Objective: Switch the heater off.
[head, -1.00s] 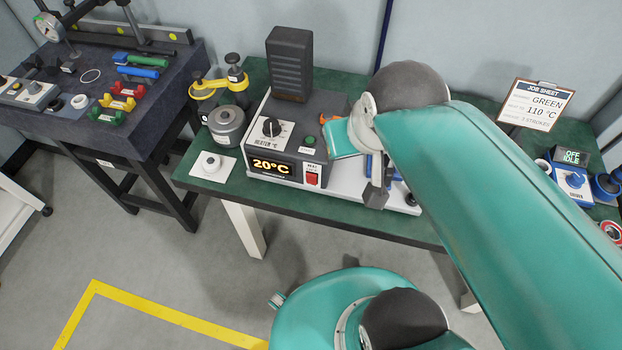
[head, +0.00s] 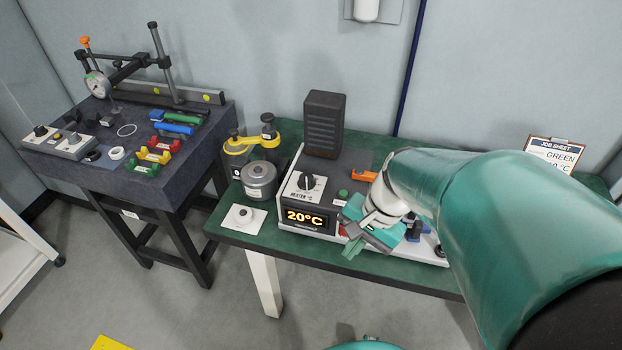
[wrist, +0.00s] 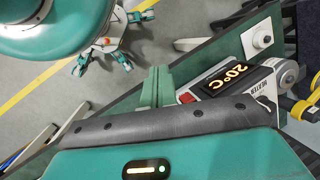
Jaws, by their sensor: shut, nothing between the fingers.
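In the head view my gripper (head: 352,250) hangs at the heater's front right corner and hides most of the switch. In the wrist view my gripper's teal fingers (wrist: 155,88) are together and empty, just left of the red switch. I cannot tell whether they touch it, or which way the switch is set.
A grey pot (head: 260,180) and a white button plate (head: 243,218) stand left of the heater. A dark ribbed block (head: 324,122) rises behind. A job sheet (head: 555,152) stands at the right. A dark table (head: 120,150) with gauges is at the left.

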